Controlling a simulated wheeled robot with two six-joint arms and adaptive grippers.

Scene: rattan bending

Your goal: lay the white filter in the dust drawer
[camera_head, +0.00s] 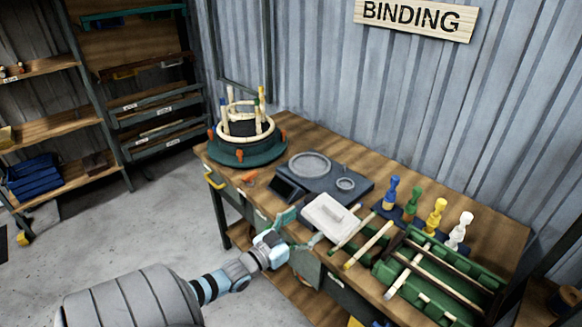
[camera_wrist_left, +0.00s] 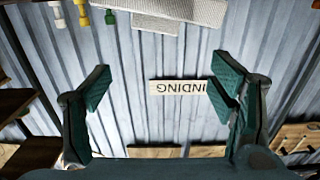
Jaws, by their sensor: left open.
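The white filter (camera_head: 328,216) looks like a pale square pad with a raised bar on top. It lies at the front edge of the bench, and its pale textured side also shows at the top of the left wrist view (camera_wrist_left: 185,12). My left gripper (camera_head: 300,228) is open and empty just in front of the filter, apart from it. In the left wrist view its two green fingers (camera_wrist_left: 160,88) stand wide apart with only wall behind. My right gripper is out of view.
The wooden bench (camera_head: 490,222) carries a round green jig (camera_head: 245,135) with upright rods, a dark scale-like unit (camera_head: 322,178), several coloured pegs (camera_head: 413,203) and a green rack (camera_head: 440,275) with sticks. Shelves (camera_head: 45,130) stand at left. The floor (camera_head: 150,225) between is clear.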

